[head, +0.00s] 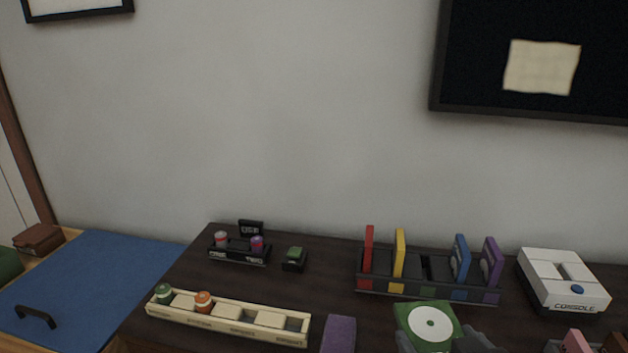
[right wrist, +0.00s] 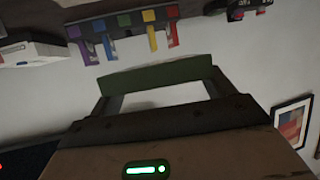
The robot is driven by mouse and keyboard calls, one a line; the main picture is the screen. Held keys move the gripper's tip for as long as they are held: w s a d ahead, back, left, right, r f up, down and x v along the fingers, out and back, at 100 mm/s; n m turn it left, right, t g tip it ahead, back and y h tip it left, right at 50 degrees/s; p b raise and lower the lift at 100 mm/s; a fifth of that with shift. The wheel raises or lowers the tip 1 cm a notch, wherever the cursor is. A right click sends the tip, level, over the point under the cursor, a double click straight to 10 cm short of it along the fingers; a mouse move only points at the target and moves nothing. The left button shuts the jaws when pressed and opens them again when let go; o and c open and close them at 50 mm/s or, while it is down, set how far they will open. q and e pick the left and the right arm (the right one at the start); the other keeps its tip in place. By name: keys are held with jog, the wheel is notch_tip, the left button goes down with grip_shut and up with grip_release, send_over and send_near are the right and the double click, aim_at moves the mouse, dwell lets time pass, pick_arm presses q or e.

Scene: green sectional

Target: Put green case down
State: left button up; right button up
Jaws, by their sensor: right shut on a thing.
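The green case (head: 441,313), with a white disc on its face, is in the head view at the lower right of centre. My right gripper (head: 437,342) is shut on it and holds it in front of the dark rack (head: 375,288). The case also shows edge-on between the fingers in the right wrist view (right wrist: 160,72). The rack holds red (head: 368,250), yellow (head: 399,258), blue (head: 461,262) and purple (head: 490,268) upright cases. Its middle slot, with a green label (head: 428,290), looks empty. The case appears apart from the rack. My left gripper is not in view.
A white console (head: 563,281) stands right of the rack. A cream tray (head: 228,323) with small jars, a purple block (head: 339,335) and a small black rack (head: 238,253) are to the left. Pink items (head: 577,342) are at the lower right. The wall is close behind.

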jog(key=shift+d, duration=0.1)
jog(key=s+d+f, duration=0.2)
jog(key=d, duration=0.1)
jog(key=shift+s+d+p, duration=0.1)
jog(key=shift+s+p, duration=0.2)
jog(key=shift+s, duration=0.1)
jog(key=w+d+f, duration=0.2)
jog(key=w+f, duration=0.1)
jog(key=w+d+f+b, duration=0.1)
jog(key=w+d+f, duration=0.1)
jog(key=w+f, duration=0.1)
jog(key=w+d+f, duration=0.3)
jog(key=w, duration=0.2)
jog(key=shift+d+f, duration=0.1)
jog(key=shift+w+d+f+b, duration=0.1)
jog(key=shift+f+b, duration=0.1)
jog(key=shift+b, duration=0.1)
jog(key=shift+w+f, duration=0.15)
jog(key=shift+f, duration=1.6)
jog(key=shift+f+b, duration=0.15)
jog(key=shift+b, duration=0.15)
jog(key=o, duration=1)
